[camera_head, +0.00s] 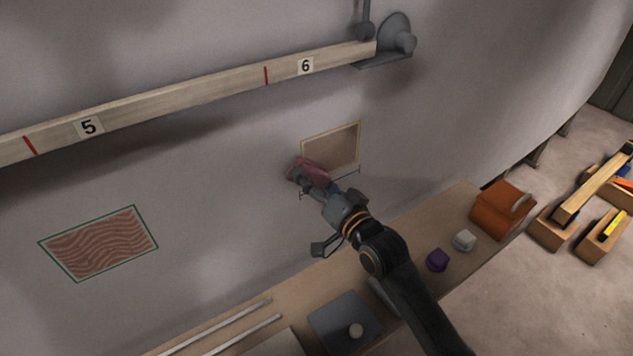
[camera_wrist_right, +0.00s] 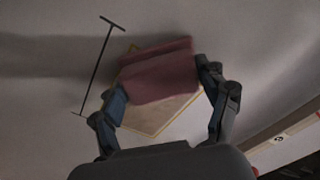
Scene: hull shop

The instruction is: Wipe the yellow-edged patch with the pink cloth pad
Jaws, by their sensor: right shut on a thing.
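The yellow-edged patch (camera_head: 332,146) is a brownish rectangle on the curved grey wall, right of centre in the head view. My right gripper (camera_head: 318,184) is shut on the pink cloth pad (camera_head: 303,170), at the patch's lower left corner. In the right wrist view the pad (camera_wrist_right: 160,73) sits between the fingers of my right gripper (camera_wrist_right: 160,92) and covers much of the patch (camera_wrist_right: 152,121). Whether the pad touches the wall cannot be told. My left gripper is not in view.
A wooden beam (camera_head: 190,93) with numbers 5 and 6 runs above. A green-edged wavy patch (camera_head: 100,243) is at the left. A bench (camera_head: 300,290) below holds a grey box (camera_head: 343,322), a purple block (camera_head: 437,260), a white block (camera_head: 464,240) and an orange box (camera_head: 502,209).

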